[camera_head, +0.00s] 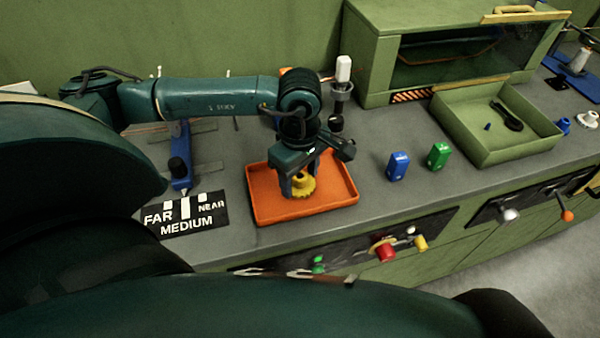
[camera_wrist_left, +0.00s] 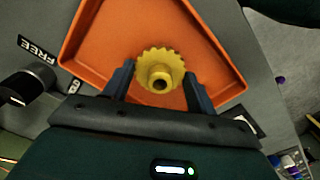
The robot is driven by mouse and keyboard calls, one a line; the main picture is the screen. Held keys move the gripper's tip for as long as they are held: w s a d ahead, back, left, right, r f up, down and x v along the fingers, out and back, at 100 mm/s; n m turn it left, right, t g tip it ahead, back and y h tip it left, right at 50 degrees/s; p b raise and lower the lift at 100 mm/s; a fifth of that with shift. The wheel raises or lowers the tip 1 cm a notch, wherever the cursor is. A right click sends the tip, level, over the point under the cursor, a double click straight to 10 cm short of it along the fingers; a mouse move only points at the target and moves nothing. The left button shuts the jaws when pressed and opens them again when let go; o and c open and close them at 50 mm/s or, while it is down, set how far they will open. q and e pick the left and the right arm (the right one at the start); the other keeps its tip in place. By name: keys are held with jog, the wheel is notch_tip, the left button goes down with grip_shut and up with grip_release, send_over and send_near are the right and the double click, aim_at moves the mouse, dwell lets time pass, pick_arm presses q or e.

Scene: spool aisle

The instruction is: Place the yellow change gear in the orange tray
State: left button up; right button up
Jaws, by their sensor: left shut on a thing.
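The yellow change gear (camera_head: 302,185) is at my left gripper's fingertips, over the orange tray (camera_head: 262,207). In the left wrist view the gear (camera_wrist_left: 160,72) sits between the two blue-grey fingers, its hub facing the camera, with the orange tray (camera_wrist_left: 95,45) behind it. My left gripper (camera_head: 300,180) points down and is shut on the gear. I cannot tell whether the gear touches the tray floor. My right gripper is not in view.
A blue block (camera_head: 398,166) and a green block (camera_head: 438,156) stand right of the tray. A green bin (camera_head: 480,150) holds dark items. A black FAR/NEAR/MEDIUM sign (camera_head: 186,214) lies left. Knobs (camera_head: 383,249) line the front panel.

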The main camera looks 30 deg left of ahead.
pick_arm(q)
jog(key=shift+f, duration=0.2)
jog(key=o, duration=1.1)
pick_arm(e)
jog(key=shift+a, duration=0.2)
pick_arm(q)
jog(key=shift+r, duration=0.15)
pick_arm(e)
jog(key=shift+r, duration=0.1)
pick_arm(q)
jog(key=shift+r, duration=0.25)
notch_tip(320, 180, up, 12)
jog(key=shift+f+b, duration=0.15)
jog(key=shift+b, duration=0.35)
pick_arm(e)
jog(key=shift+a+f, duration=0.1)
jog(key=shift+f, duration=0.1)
